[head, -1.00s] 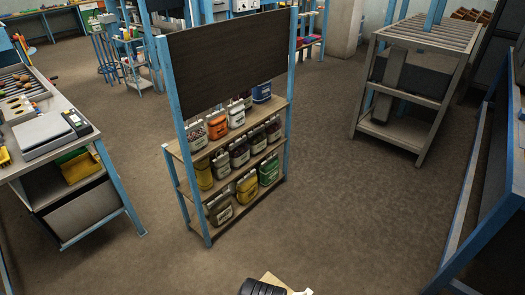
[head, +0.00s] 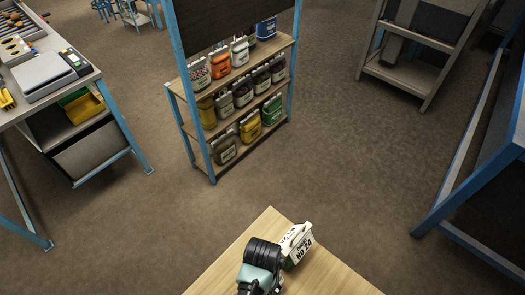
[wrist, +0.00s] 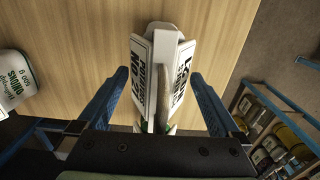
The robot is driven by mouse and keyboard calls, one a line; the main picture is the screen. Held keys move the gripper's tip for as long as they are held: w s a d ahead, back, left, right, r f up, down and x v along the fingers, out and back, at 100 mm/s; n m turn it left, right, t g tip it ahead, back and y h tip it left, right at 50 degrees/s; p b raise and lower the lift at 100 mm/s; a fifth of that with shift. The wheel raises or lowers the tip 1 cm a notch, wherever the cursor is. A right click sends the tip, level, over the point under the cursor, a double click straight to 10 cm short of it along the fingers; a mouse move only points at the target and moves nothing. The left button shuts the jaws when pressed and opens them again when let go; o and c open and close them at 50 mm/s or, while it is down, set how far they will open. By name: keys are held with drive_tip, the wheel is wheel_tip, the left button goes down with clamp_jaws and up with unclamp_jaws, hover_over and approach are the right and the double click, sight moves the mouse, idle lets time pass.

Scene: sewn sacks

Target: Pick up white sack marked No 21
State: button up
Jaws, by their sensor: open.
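A white sack (wrist: 165,58) with black lettering stands on the wooden table, centred ahead of my palm in the wrist view. Its label seems to read No 21, but the last digit is hard to make out. My gripper (wrist: 160,76) is open, with one blue finger on each side of the sack and a gap to both. In the head view the white sack (head: 298,243), with some green low on it, shows beside my dark wrist (head: 262,254), which hides the fingers.
Another white sack (wrist: 13,82) with green lettering is at the left edge of the wrist view. The wooden tabletop (head: 330,277) is otherwise mostly clear. A blue-framed shelf (head: 206,168) with several coloured sacks stands beyond it, with open floor between.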

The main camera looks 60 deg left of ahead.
drive_tip(key=shift+f, duration=0.2)
clamp_jaws()
idle(0.4)
